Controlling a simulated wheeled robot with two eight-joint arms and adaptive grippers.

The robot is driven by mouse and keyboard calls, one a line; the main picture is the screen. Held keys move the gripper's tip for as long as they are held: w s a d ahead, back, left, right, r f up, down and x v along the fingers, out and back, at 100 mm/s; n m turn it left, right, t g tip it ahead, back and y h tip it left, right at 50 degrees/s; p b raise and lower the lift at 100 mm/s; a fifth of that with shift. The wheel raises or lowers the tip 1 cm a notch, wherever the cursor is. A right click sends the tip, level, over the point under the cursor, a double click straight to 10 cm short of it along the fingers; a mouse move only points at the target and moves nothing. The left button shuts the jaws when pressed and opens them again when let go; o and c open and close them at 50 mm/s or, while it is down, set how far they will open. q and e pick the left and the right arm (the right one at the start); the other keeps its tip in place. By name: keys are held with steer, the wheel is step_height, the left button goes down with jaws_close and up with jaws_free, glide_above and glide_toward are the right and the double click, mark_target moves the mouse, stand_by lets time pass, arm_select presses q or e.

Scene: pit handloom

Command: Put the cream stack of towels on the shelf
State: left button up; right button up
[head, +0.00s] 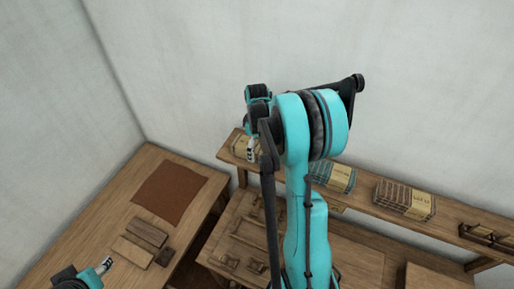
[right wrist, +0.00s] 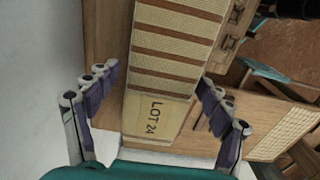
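A cream stack of towels with brown stripes and a "LOT 24" label (right wrist: 165,60) lies between the fingers of my right gripper (right wrist: 158,84) in the right wrist view, on a wooden surface. The fingers are spread along both sides of it, and I cannot tell whether they touch it. In the head view my right gripper (head: 251,148) is at the left end of the wooden shelf (head: 455,226). A pale stack (head: 239,146) there is partly hidden by the arm. My left gripper (head: 105,264) shows only partly at the lower left; its opening is unclear.
A brown cloth (head: 170,190) and wooden blocks (head: 140,241) lie on the left table (head: 85,228). The wall is close behind the shelf.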

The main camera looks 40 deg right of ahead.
mark_target(257, 147)
steer(key=shift+r, duration=0.25)
step_height(257, 147, up, 12)
steer(key=f, duration=0.1)
steer(key=s+a+r+m+t, duration=0.1)
steer(key=s+a+r, duration=0.1)
steer(key=a, duration=0.4)
steer(key=s+a+r+m+t, duration=0.1)
steer(key=s+a+r+t, duration=0.15)
steer(key=a, duration=0.35)
steer(key=s+a+f+m+t, duration=0.3)
steer(key=s+a+f, duration=0.1)
steer(key=s+a, duration=0.5)
steer(key=a, duration=0.2)
steer(key=shift+a+t, duration=0.3)
steer(key=shift+t, duration=0.05)
steer(key=shift+f, duration=0.1)
steer(key=shift+d, duration=0.1)
